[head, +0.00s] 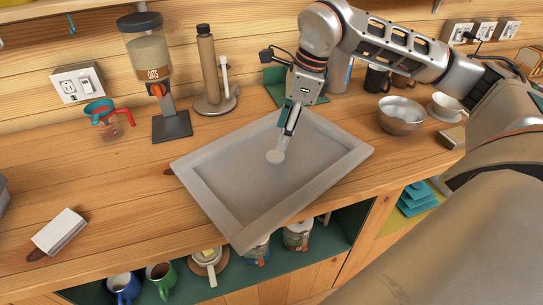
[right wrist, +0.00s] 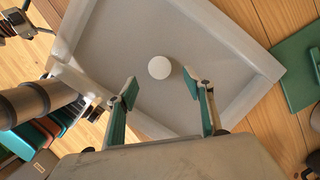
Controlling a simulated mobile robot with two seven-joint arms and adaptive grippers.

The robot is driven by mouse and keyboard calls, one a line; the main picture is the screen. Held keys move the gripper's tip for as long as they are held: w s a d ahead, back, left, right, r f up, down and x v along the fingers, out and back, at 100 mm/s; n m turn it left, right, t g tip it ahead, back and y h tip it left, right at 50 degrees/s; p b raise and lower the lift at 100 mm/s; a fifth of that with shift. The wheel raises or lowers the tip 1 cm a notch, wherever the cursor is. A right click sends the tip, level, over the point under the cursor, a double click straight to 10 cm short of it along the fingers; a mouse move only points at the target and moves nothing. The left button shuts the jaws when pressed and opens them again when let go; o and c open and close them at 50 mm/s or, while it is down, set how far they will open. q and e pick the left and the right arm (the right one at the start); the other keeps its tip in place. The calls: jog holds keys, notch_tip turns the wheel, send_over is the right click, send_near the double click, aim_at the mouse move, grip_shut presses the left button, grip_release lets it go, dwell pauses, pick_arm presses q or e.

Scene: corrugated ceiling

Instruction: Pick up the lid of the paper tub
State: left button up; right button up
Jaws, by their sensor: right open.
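In the right wrist view the disc (right wrist: 159,67) shows as a white circle just beyond my fingertips. I cannot tell whether a tub is under it. My right gripper (head: 284,134) points down over the tray, close to the disc. In the right wrist view its two fingers (right wrist: 160,86) are apart with nothing between them.
An oats dispenser (head: 149,62), a red-handled measuring cup (head: 106,121) and a paper-towel-like stand (head: 209,75) are behind the tray. A metal bowl (head: 401,117) and white cup (head: 446,107) stand right. Mugs (head: 123,287) and canisters (head: 298,236) sit on the shelf below.

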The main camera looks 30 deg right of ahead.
aim_at(275, 155)
jog(key=x, duration=0.7)
jog(key=shift+s+d+f, duration=0.1)
jog(key=shift+s+f, duration=0.05)
jog(key=shift+s, duration=0.05)
jog(key=c, duration=1.4)
jog(key=shift+c, duration=0.4)
